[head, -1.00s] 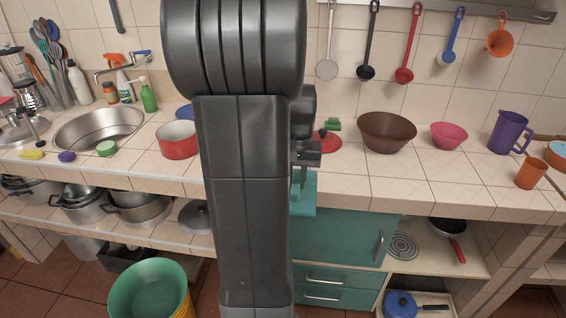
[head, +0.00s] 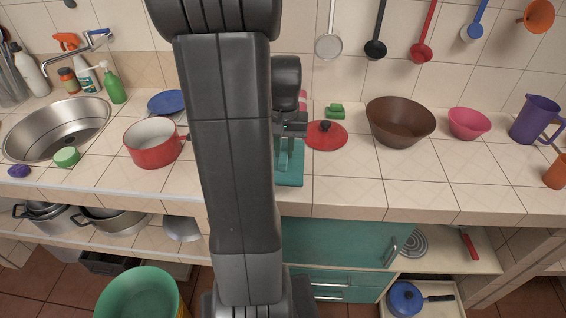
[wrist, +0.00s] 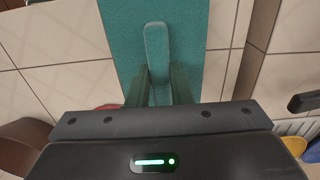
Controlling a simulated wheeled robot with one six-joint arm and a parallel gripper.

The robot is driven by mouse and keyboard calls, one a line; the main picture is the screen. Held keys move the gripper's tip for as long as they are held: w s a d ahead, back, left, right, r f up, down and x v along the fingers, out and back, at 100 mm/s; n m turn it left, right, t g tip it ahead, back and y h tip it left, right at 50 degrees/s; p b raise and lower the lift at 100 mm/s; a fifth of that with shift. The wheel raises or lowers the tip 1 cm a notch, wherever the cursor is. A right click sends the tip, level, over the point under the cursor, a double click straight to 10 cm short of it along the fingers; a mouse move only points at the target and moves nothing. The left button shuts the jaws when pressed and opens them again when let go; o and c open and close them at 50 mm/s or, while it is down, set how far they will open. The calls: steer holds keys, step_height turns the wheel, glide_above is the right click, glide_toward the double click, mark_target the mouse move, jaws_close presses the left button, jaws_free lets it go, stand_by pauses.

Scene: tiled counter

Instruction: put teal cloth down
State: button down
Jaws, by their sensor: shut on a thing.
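The teal cloth (head: 291,178) is over the front part of the tiled counter, just right of my arm in the head view. In the wrist view the cloth (wrist: 215,40) spreads flat, with a raised fold (wrist: 157,45) along its middle. My gripper (wrist: 160,75) is shut on that fold, one finger on each side. In the head view my gripper (head: 290,148) is upright above the cloth, and my arm hides the cloth's left part. I cannot tell whether the cloth touches the tiles.
A red lid (head: 325,138) lies just behind and right of the cloth, with a green block (head: 335,111) behind it. A brown bowl (head: 400,120) and pink bowl (head: 468,123) stand to the right. A red pot (head: 152,150) is at left.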

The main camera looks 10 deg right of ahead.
mark_target(284, 151)
steer(key=shift+f, duration=2.7)
steer(key=shift+f, duration=0.25)
steer(key=c, duration=1.3)
jaws_free()
steer(key=shift+r, duration=0.1)
step_height(284, 151, up, 12)
steer(key=shift+r, duration=0.2)
